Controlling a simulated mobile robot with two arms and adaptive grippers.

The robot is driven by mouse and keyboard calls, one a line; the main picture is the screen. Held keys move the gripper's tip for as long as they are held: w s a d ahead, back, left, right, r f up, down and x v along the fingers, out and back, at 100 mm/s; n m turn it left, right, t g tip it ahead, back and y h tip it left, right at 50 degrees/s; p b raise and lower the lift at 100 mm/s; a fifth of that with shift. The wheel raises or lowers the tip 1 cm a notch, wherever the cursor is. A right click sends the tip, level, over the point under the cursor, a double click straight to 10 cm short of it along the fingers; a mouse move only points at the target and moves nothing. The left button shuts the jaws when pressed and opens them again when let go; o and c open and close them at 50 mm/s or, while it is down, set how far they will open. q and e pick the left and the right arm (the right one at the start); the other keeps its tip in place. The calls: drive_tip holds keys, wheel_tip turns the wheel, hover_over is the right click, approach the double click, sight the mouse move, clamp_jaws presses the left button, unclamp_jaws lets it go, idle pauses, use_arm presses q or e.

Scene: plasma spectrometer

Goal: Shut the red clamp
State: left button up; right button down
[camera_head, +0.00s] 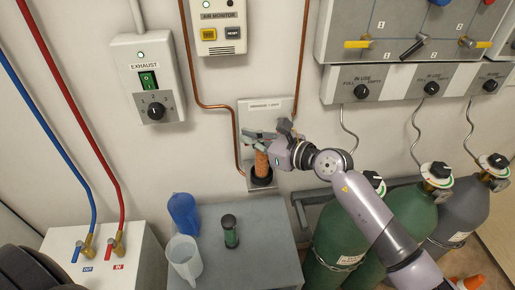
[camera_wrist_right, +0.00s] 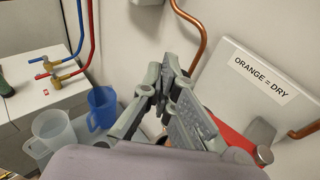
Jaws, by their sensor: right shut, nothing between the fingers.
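In the right wrist view, part of a red piece (camera_wrist_right: 228,130), which looks like the red clamp, shows beside my right gripper (camera_wrist_right: 163,78). It lies below the white plate (camera_wrist_right: 262,72) labelled ORANGE = DRY. A silver knob (camera_wrist_right: 264,155) is at its right end. The fingers and my wrist hide much of it, so I cannot tell its position. In the head view my right gripper (camera_head: 252,136) is shut and empty, just above an orange column (camera_head: 262,163) in front of the wall plate (camera_head: 275,110). I cannot tell whether it touches anything. My left gripper is not in view.
A copper pipe (camera_head: 216,105) runs down the wall to the plate. Below stand a grey cabinet (camera_head: 255,265), a blue jug (camera_head: 184,212), a clear jug (camera_head: 184,258) and a dark green cylinder (camera_head: 230,232). Gas bottles (camera_head: 338,235) stand under my right arm.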

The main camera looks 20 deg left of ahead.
drive_tip(key=shift+w+a+b, duration=0.65)
drive_tip(key=shift+w+a, duration=0.1)
drive_tip(key=shift+a, duration=0.1)
drive_tip(key=shift+d, duration=0.1)
